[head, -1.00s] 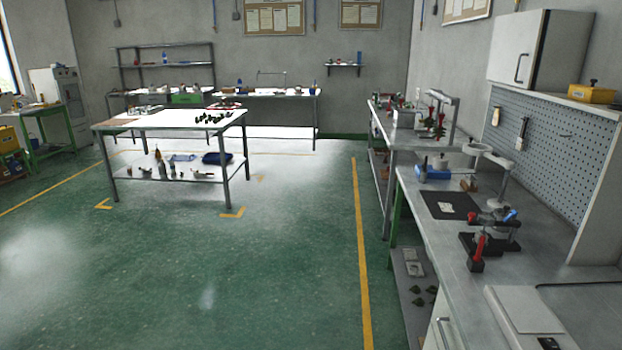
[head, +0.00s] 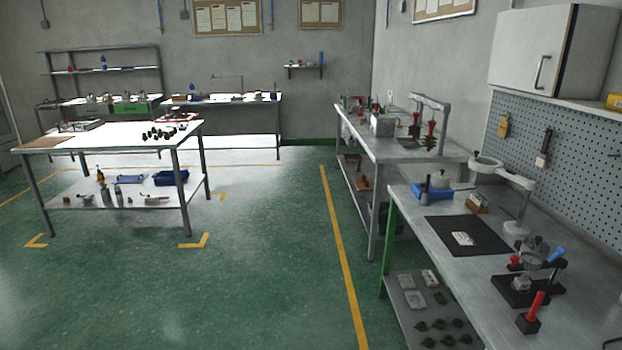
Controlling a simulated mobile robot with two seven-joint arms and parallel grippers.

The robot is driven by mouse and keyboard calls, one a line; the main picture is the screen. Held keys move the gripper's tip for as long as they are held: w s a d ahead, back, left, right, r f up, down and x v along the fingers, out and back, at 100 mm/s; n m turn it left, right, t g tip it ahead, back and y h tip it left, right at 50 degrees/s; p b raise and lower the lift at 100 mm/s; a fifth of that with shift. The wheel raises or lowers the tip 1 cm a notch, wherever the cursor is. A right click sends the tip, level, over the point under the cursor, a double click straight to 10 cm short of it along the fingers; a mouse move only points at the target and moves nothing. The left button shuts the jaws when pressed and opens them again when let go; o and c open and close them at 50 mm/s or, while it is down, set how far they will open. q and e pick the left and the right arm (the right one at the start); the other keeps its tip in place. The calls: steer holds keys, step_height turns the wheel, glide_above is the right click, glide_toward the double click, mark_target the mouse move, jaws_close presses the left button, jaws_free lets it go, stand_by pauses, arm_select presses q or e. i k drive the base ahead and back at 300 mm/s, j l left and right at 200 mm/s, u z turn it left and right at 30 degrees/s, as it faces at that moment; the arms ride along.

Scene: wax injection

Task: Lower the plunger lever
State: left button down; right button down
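Neither of my grippers is in view. On the right bench stands a small device with a black base (head: 515,291), a round grey metal part (head: 535,250) and a blue handle (head: 556,256) angled upward. A separate red handle (head: 535,306) leans in a black block in front of it. On the bench behind, red pieces hang from a grey frame (head: 430,102). I cannot tell for certain which part is the plunger lever.
The right bench (head: 455,285) also holds a black mat (head: 460,228), a blue-based pot (head: 432,191) and a white ring stand (head: 516,228). A work table (head: 100,143) stands at the left. The green floor (head: 270,250) between is clear.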

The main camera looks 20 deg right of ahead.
mark_target(561, 250)
steer(key=i+j+z, duration=0.1)
steer(key=i+z, duration=0.3)
steer(key=i, duration=1)
steer(key=i+z, duration=0.2)
steer(key=i, duration=0.45)
steer(key=i+z, duration=0.2)
steer(key=i, duration=0.5)
steer(key=i+j+z, duration=0.2)
steer(key=i, duration=0.45)
steer(key=z, duration=3.55)
